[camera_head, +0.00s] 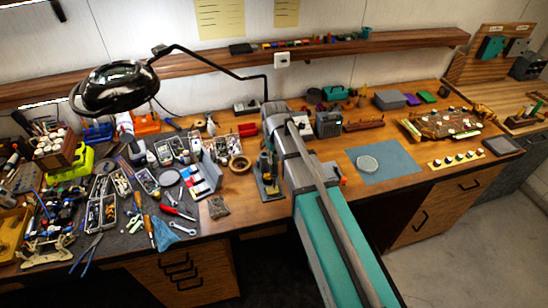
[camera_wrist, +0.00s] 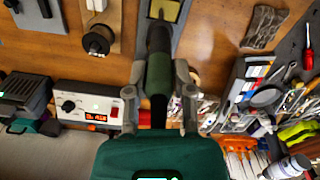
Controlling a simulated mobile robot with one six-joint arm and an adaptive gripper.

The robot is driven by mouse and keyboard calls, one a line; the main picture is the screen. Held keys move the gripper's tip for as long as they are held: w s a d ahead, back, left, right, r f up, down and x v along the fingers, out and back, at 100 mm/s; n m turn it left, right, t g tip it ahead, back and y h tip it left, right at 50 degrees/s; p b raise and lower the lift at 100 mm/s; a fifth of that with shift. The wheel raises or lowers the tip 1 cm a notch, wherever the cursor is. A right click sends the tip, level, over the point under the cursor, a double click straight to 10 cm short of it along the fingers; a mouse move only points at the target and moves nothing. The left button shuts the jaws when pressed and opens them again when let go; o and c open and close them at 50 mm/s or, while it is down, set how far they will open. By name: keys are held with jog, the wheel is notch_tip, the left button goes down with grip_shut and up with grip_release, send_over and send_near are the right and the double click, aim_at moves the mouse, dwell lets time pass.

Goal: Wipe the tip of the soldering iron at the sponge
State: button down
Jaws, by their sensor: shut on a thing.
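In the wrist view my gripper (camera_wrist: 158,72) is shut around the dark green handle of the soldering iron (camera_wrist: 158,48). The iron points toward the top of the picture, at a grey stand base (camera_wrist: 182,33) with a yellow sponge (camera_wrist: 165,9) in it. The iron's tip is not clear there, so I cannot tell whether it touches the sponge. In the head view the stand (camera_head: 269,190) is on the bench just left of my arm. My arm covers the gripper and most of the iron there.
A soldering station (camera_wrist: 90,103) with a lit red display stands beside the gripper. A spool (camera_wrist: 98,40) on a wooden board is left of the iron. Tools and parts crowd the bench's left side. A blue mat (camera_head: 388,160) lies right.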

jog(key=shift+d+r, duration=0.1)
jog(key=shift+d, duration=0.05)
dwell(0.4)
jog(key=shift+r+p, duration=2.95)
jog(key=shift+p, duration=0.1)
jog(key=shift+f, duration=0.1)
